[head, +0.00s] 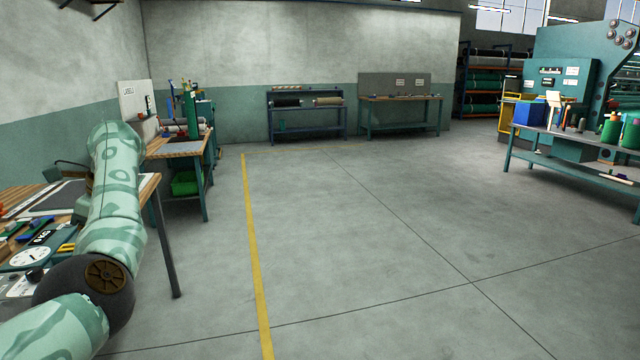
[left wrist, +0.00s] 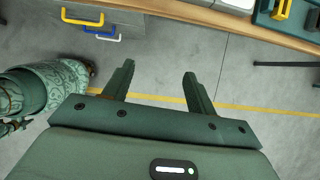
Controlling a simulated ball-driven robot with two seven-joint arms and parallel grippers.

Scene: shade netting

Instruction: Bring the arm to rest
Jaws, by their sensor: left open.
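My left arm (head: 113,195) comes in from the lower left in the head view and rises beside the near workbench, its patterned green links bent at a dark joint. Its gripper cannot be made out in the head view. In the left wrist view my left gripper (left wrist: 158,72) is open, with its two dark green fingers apart and nothing between them. Bare floor shows behind the fingers, and the wooden bench edge runs across the top of that view, beyond the fingertips. My right gripper is in neither view.
The near workbench (head: 150,182) carries a dial scale (head: 29,257) and tools close to my left arm. A second bench (head: 176,150) with a green bin (head: 185,183) stands behind. A yellow floor line (head: 252,250) runs alongside. The middle floor is clear; a machine table (head: 575,147) stands right.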

